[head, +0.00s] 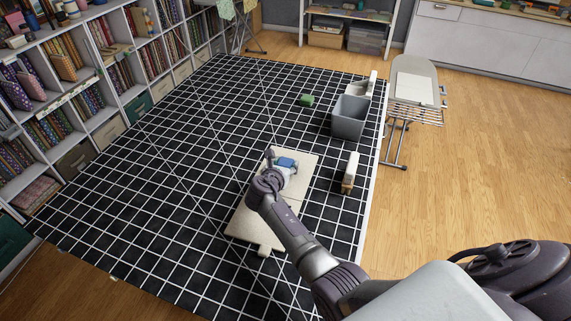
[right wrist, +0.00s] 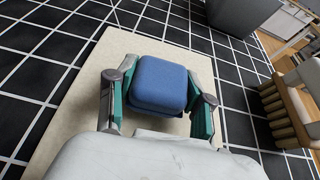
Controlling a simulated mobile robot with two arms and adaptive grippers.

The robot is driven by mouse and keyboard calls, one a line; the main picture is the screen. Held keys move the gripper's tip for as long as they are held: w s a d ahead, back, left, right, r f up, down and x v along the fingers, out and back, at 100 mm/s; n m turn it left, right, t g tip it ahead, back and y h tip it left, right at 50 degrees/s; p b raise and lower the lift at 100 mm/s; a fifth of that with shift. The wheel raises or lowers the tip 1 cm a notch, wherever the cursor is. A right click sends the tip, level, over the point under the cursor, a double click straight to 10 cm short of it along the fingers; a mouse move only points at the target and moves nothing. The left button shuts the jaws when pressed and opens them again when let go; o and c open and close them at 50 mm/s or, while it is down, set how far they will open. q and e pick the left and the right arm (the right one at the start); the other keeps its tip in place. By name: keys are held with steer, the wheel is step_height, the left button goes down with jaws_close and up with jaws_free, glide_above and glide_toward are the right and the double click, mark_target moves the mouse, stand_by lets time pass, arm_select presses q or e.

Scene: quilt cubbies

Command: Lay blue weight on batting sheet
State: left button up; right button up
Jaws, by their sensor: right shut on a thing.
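The blue weight (head: 287,162) is a small rounded block over the far part of the cream batting sheet (head: 250,222). My right gripper (right wrist: 160,95) is shut on the blue weight (right wrist: 160,82), with a green-padded finger on each side of it. The batting sheet (right wrist: 62,123) lies flat on the black gridded mat and spreads around and below the gripper in the right wrist view. Whether the weight touches the sheet or hangs just above it, I cannot tell. My left gripper is not in view.
A grey bin (head: 349,118) and a green block (head: 307,100) stand on the black gridded mat (head: 190,160) beyond the sheet. A cream and wooden brush-like item (head: 350,172) stands right of the sheet. Shelves (head: 100,80) line the left; an ironing board (head: 416,85) stands at right.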

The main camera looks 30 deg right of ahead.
steer(key=shift+f, duration=0.15)
steer(key=o, duration=1.5)
steer(key=shift+f, duration=0.1)
steer(key=v, duration=1.2)
